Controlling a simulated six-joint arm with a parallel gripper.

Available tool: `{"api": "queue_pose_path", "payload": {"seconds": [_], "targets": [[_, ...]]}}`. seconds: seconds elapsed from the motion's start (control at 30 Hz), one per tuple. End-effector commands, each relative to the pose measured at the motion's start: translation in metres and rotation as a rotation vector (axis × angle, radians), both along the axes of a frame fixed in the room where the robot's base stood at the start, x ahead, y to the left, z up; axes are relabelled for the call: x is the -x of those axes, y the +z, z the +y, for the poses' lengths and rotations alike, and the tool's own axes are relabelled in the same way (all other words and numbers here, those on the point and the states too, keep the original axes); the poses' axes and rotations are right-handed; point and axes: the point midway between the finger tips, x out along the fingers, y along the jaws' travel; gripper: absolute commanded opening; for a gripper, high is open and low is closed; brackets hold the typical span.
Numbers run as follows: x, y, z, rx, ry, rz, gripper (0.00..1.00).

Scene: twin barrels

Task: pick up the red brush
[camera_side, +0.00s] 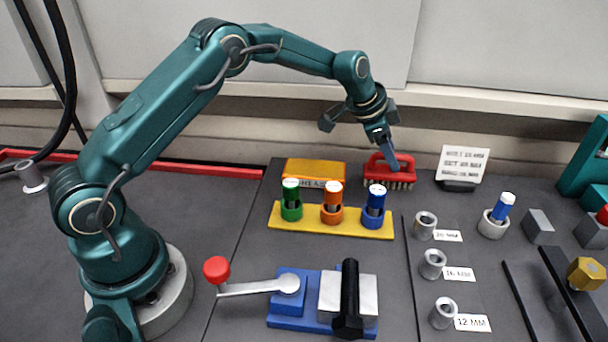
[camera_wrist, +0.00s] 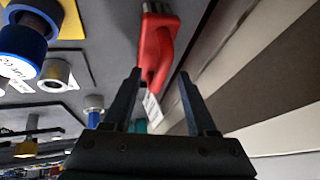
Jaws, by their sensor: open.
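The red brush (camera_side: 376,172) stands bristles down on the dark bench near the back wall in the side view, with a red handle arched over its red block. My gripper (camera_side: 387,150) is at the brush, its fingers pointing down at the handle. In the wrist view the brush handle (camera_wrist: 156,55) shows beyond my two dark fingers (camera_wrist: 160,92), which are apart with nothing clearly between them. I cannot tell from the side view whether a finger touches the handle.
A yellow rack (camera_side: 350,224) with green, orange and blue capped plugs stands in front of the brush. A yellow-orange box (camera_side: 314,170) is to its left and a white sign (camera_side: 463,164) to its right. The wall (camera_side: 500,120) is close behind.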

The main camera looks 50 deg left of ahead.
Motion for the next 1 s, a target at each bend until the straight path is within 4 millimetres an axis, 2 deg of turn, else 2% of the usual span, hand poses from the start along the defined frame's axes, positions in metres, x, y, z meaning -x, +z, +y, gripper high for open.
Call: {"api": "queue_pose_path", "payload": {"seconds": [0.07,0.2,1.0], "targets": [[0.0001,0.0001,0.0000,0.000,0.000,0.000,0.54],[0.0002,0.0001,0.0001,0.000,0.000,0.000,0.00],[0.0005,-0.0002,0.0002,-0.001,0.000,0.002,0.00]]}}
